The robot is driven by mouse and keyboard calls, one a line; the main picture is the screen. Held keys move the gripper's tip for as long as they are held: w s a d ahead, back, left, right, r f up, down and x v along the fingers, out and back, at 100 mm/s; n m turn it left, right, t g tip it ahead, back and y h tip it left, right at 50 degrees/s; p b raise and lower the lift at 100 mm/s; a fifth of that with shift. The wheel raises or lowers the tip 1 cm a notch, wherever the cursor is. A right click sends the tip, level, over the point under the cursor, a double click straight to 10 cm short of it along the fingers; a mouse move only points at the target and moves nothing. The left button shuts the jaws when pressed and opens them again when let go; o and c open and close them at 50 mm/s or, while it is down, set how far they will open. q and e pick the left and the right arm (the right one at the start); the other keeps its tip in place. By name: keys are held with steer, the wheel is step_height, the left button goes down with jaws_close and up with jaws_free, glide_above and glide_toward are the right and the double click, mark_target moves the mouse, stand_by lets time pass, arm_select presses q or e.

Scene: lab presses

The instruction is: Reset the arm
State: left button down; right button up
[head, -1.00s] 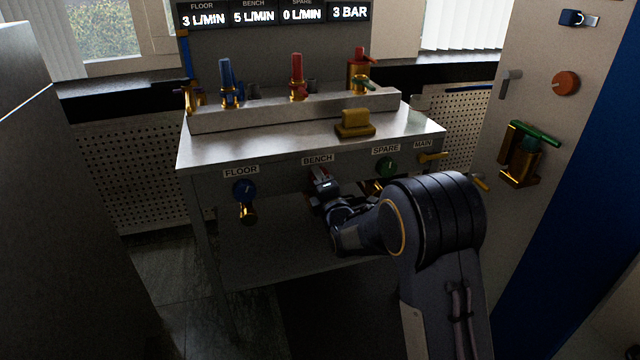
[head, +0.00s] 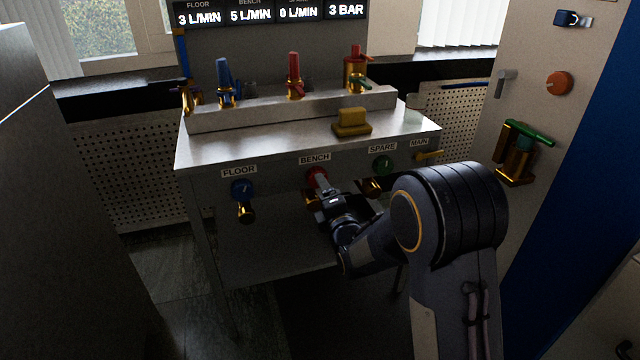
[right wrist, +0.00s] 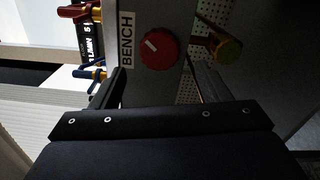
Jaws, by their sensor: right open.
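My right arm comes in from the lower right in the head view. My right gripper (head: 320,184) is in front of the bench panel, just below the BENCH label (head: 314,159). In the right wrist view my right gripper (right wrist: 160,82) is open, its two fingers apart and nothing between them. The red BENCH knob (right wrist: 158,48) shows beyond the fingertips, and it also shows in the head view (head: 315,173), partly hidden by the gripper. My left gripper is not in view.
The blue FLOOR knob (head: 241,189) and green SPARE knob (head: 382,163) flank the BENCH knob. A yellow block (head: 352,122) sits on the bench top (head: 270,139). A tall panel (head: 490,110) stands at right.

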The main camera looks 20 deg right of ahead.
steer(key=shift+s, duration=0.95)
steer(key=s+d+m+g, duration=0.5)
steer(key=s+m, duration=0.5)
steer(key=m, duration=0.1)
steer(key=s+a+m+g+y, duration=0.25)
steer(key=s+m, duration=0.35)
steer(key=s, duration=0.7)
steer(key=s+a+m+g+y, duration=0.1)
steer(key=s+m+g, duration=0.35)
steer(key=s, duration=0.95)
step_height(320, 180, up, 34)
steer(key=p, duration=3.4)
steer(key=shift+s+a+f+m+p, duration=0.25)
steer(key=shift+m+p, duration=0.15)
steer(key=shift+m, duration=0.05)
